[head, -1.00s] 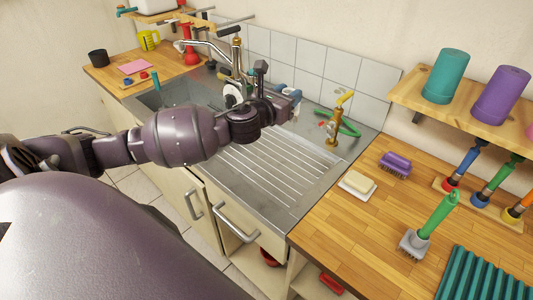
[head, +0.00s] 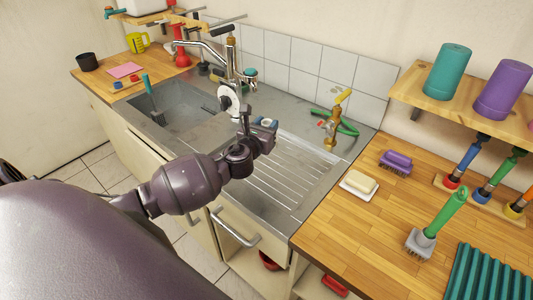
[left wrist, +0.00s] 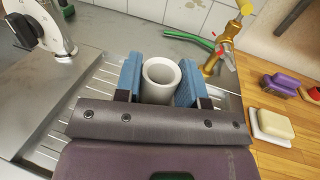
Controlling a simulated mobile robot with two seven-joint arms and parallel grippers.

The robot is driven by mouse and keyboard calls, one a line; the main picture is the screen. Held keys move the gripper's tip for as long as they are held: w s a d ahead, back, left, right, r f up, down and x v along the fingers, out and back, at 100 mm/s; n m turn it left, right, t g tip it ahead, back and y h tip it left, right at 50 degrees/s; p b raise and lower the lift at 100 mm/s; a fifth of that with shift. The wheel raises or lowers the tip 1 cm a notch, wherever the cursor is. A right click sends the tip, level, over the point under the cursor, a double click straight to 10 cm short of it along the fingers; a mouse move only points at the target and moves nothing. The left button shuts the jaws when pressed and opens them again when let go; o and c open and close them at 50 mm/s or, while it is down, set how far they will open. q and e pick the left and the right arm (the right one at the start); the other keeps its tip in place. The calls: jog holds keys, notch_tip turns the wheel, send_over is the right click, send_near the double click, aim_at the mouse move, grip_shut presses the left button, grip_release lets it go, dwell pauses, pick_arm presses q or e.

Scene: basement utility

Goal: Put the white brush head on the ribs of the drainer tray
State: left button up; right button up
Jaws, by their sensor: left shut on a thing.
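My left gripper (head: 268,126) is above the far left part of the sink's ribbed steel drainboard (head: 290,180). In the left wrist view its blue fingers (left wrist: 160,88) are shut on a white hollow cylinder (left wrist: 161,73), which appears to be the white brush head. Its open round end faces the camera; no bristles show. In the head view the gripper mostly hides it. A teal ribbed tray (head: 488,275) lies on the wooden counter at the lower right, far from the gripper, partly cut off by the frame. My right gripper is not in view.
A yellow-handled brass tap (head: 333,125) and green hose stand behind the drainboard. A white dial (head: 229,97) is left of the gripper. Soap (head: 361,182), a purple brush (head: 395,162) and a green-handled brush (head: 436,225) are on the counter. A shelf (head: 455,105) overhangs it.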

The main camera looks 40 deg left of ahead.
pick_arm(q)
notch_tip(320, 180, down, 5)
jog(key=shift+r+b, duration=0.1)
jog(key=shift+b, duration=0.5)
jog(key=shift+f, duration=0.45)
notch_tip(320, 180, down, 4)
jog(key=shift+f+b, duration=0.1)
jog(key=shift+b, duration=0.85)
